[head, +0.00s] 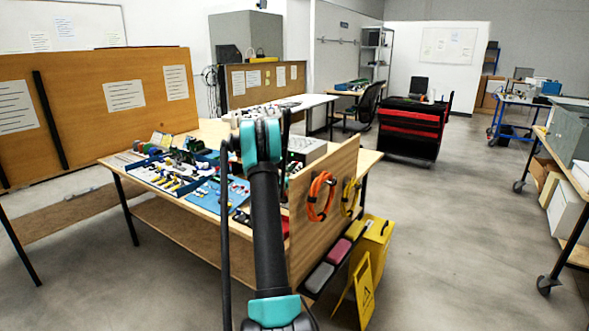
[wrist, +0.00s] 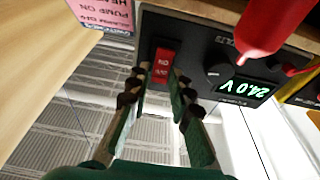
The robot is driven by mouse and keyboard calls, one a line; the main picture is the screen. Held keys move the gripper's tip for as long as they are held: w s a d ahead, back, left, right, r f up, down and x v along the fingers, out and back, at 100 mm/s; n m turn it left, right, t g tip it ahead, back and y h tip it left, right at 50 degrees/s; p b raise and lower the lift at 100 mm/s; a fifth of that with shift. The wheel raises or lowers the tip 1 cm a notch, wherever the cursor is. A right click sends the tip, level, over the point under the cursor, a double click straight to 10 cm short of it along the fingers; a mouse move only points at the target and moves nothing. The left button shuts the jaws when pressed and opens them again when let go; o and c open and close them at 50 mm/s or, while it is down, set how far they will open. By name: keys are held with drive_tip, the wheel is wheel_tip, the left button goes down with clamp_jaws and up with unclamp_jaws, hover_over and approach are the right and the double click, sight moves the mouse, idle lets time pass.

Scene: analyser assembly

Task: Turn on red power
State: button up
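In the wrist view a red rocker switch (wrist: 163,65) with white lettering sits on the dark front panel of a power supply (wrist: 194,66). Its green display (wrist: 244,89) is lit and reads 24.0 V, with a black knob (wrist: 217,72) beside it. My gripper (wrist: 157,88) has its two fingers apart, with nothing between them. The fingertips are close to the switch, just below it in the picture; whether one touches the panel I cannot tell. In the head view my arm hides the gripper, and I cannot make out the switch.
A red plug or lead (wrist: 262,28) juts out near the display. A pink label card (wrist: 105,12) is at the top left. In the head view the workbench (head: 150,203) carries trays and tools; orange cable (head: 321,196) hangs on its end panel. Open floor lies right.

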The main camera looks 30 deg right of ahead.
drive_tip(key=shift+o, duration=1.4)
drive_tip(key=shift+a, duration=0.1)
drive_tip(key=v, duration=1.2)
drive_tip(key=s+a+f+n+g+y, duration=0.1)
drive_tip(key=s+a+f+n+y, duration=0.3)
drive_tip(key=s+a+y, duration=0.5)
drive_tip(key=s+a+f+n+g+y, duration=0.2)
drive_tip(key=s+a+n+y, duration=0.7)
drive_tip(key=s+a, duration=1.7)
drive_tip(key=a+f+y, duration=0.1)
drive_tip(key=a+f, duration=0.1)
drive_tip(key=a, duration=0.1)
drive_tip(key=shift+n+g, duration=0.3)
